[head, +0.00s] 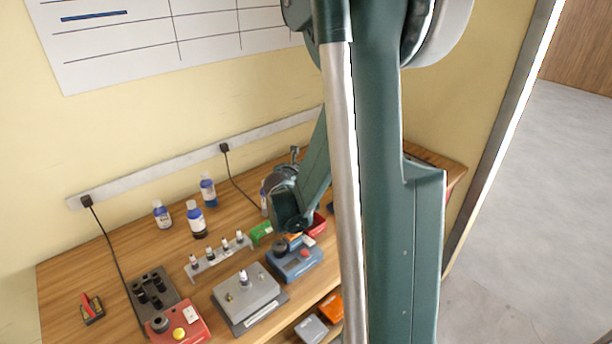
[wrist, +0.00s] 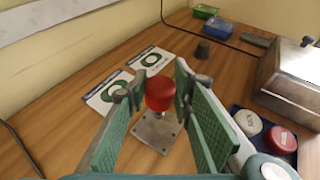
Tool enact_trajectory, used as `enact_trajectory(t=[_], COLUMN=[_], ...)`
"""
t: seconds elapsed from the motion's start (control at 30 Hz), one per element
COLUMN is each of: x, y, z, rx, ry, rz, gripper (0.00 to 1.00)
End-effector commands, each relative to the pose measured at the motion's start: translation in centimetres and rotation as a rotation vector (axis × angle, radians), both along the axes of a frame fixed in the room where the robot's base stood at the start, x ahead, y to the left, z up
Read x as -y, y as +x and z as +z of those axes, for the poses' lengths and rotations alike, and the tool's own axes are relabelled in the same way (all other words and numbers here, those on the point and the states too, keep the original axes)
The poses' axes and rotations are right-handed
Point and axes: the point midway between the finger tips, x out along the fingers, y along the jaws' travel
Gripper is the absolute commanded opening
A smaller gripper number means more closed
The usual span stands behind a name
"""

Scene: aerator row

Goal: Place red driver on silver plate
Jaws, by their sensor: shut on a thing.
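In the wrist view, the red driver (wrist: 160,93) is upright between the two green-padded fingers of my gripper (wrist: 158,96), which is shut on it. A small square silver plate (wrist: 150,136) lies on the wooden table directly below the driver. The driver's lower end appears over the plate; I cannot tell whether it touches. In the head view my arm hides much of the right side, and I cannot make out the fingertips, the driver or the plate there.
In the wrist view, two cards with green rings (wrist: 107,92) lie left of the plate, a dark cone (wrist: 203,49) behind, and a blue tray (wrist: 238,107) with white and red round pieces at right, near a metal box (wrist: 290,75). In the head view, blue bottles (head: 197,222) stand near the wall.

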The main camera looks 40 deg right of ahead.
Motion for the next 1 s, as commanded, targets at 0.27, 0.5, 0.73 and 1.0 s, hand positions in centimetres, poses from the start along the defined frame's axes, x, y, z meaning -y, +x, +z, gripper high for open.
enact_trajectory(t=[0.27, 0.5, 0.73, 1.0], x=[0.0, 0.0, 0.0, 0.0], y=[0.0, 0.0, 0.0, 0.0], z=[-2.8, -3.4, -3.5, -3.7], rx=[0.0, 0.0, 0.0, 0.0], ry=[0.0, 0.0, 0.0, 0.0], rz=[0.0, 0.0, 0.0, 0.0], gripper=[0.1, 0.1, 0.1, 0.39])
